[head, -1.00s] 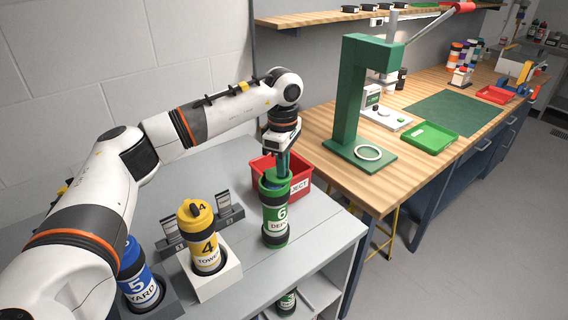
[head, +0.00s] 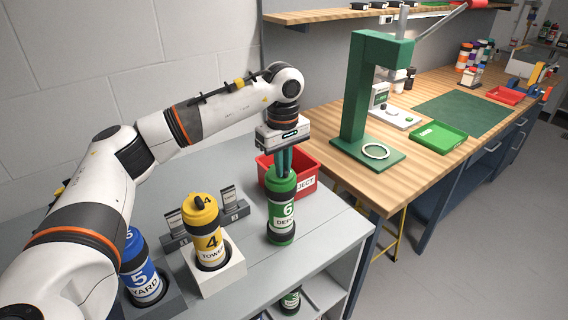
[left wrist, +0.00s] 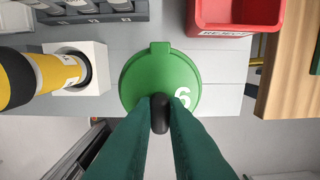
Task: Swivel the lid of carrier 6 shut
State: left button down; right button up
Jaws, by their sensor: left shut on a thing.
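Carrier 6 (head: 281,215) is a green tube with a white label, standing upright on the grey bench. Its round green lid (left wrist: 150,75) carries a white 6 and fills the middle of the left wrist view. The lid appears to lie over the tube's top, and no opening shows. My left gripper (head: 284,172) points down at the lid. Its green fingers are shut on the lid's black knob (left wrist: 160,114), between the fingertips in the left wrist view. The fingers hide the near part of the lid. My right gripper is not in view.
Yellow carrier 4 (head: 203,222) stands in a white holder left of carrier 6, with blue carrier 5 (head: 138,262) further left. A red reject bin (head: 306,168) is close behind. A green press (head: 356,100) stands on the wooden bench at right.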

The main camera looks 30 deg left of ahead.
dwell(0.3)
pick_arm(q)
jog(key=c, duration=1.4)
grip_release()
jog(key=shift+c, duration=0.2)
jog(key=shift+r, duration=0.1)
notch_tip(320, 180, up, 6)
jog(key=shift+r+b, duration=0.2)
jog(key=shift+b, duration=0.7)
notch_tip(320, 180, up, 6)
jog(key=shift+f+p, duration=0.25)
jog(key=shift+p, duration=0.05)
